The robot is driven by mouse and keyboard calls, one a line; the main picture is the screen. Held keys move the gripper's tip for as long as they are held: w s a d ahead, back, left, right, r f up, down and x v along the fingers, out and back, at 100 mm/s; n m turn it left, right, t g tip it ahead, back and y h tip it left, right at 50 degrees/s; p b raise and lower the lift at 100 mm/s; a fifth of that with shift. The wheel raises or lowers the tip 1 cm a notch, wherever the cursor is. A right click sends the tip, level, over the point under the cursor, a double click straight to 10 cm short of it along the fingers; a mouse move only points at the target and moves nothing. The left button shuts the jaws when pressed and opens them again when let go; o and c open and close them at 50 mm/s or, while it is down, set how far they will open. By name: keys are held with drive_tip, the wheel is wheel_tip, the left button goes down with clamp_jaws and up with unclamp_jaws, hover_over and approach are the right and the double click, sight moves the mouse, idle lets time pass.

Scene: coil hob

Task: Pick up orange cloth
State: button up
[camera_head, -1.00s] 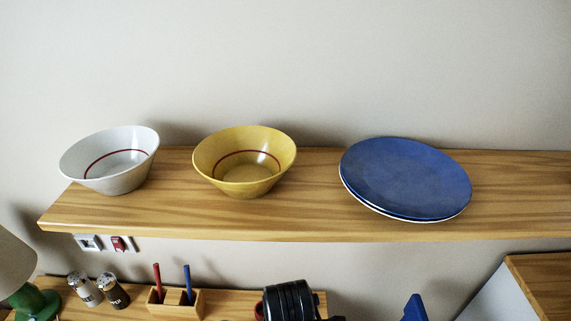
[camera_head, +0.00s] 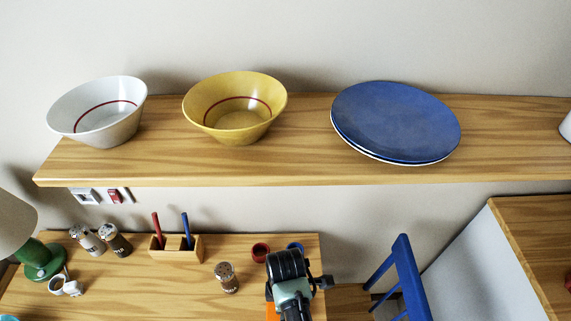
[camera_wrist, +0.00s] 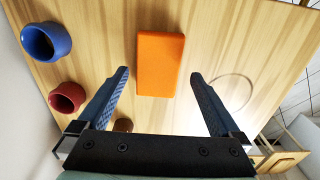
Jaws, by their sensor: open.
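The orange cloth (camera_wrist: 160,64) lies flat on the wooden table as a folded rectangle, near the middle of the wrist view. In the head view only a small orange edge of it (camera_head: 272,311) shows beside my arm, which hides the rest. My gripper (camera_wrist: 158,80) is open and empty. Its two dark fingers are spread wide, one to each side of the cloth's lower end in the picture. I cannot tell how high the fingertips are above the table.
A blue cup (camera_wrist: 46,42) and a red cup (camera_wrist: 67,97) stand left of the cloth in the wrist view. A shaker (camera_head: 226,277) and a pen holder (camera_head: 176,248) stand on the table. A shelf (camera_head: 300,168) with bowls and plates hangs above; a blue chair (camera_head: 410,280) stands right.

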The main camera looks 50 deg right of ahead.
drive_tip(key=shift+f, duration=1.3)
drive_tip(key=c, duration=1.2)
wheel_tip(320, 180, up, 10)
drive_tip(key=shift+r, duration=0.1)
